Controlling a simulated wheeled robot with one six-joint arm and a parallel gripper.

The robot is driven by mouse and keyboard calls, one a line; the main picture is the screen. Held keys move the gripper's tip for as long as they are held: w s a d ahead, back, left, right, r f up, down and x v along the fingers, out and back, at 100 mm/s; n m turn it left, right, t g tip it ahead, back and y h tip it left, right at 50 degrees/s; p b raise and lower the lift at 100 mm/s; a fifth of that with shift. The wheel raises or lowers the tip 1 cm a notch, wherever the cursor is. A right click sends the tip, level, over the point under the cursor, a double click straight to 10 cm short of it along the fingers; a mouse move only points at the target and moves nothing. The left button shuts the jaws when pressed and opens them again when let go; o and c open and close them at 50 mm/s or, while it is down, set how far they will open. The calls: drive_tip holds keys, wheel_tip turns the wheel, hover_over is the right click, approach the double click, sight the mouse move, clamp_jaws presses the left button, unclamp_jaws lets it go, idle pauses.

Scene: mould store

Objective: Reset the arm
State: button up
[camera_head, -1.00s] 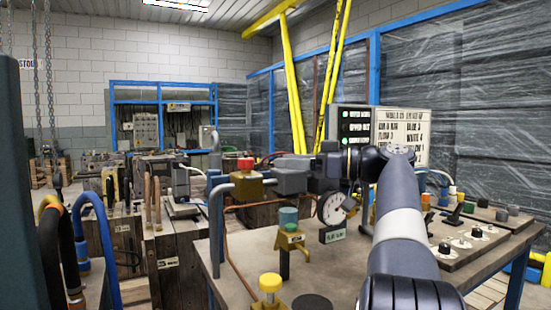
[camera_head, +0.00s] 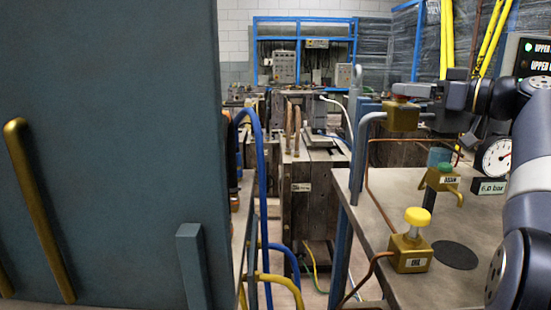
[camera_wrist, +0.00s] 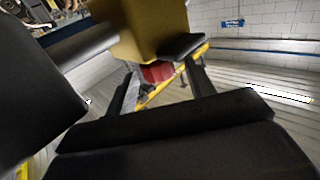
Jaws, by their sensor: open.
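My gripper (camera_head: 408,92) reaches in from the right in the head view, at the level of the top of a brass valve block (camera_head: 402,118) on a grey pipe. In the wrist view my gripper (camera_wrist: 160,82) is open, with its dark fingers on either side of a red knob (camera_wrist: 157,72) below the brass block (camera_wrist: 150,30). Whether the fingers touch the knob cannot be told. In the head view the gripper largely hides the knob. My arm runs along the right edge.
The bench (camera_head: 385,215) holds a yellow-knobbed valve (camera_head: 412,250), a green-topped valve (camera_head: 443,178) and a pressure gauge (camera_head: 495,157). A large dark blue-grey panel (camera_head: 110,120) fills the left. Blue hoses (camera_head: 262,190) hang beside it. A narrow floor gap lies between.

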drive_tip(key=shift+x, duration=1.05)
drive_tip(key=shift+s+d, duration=0.1)
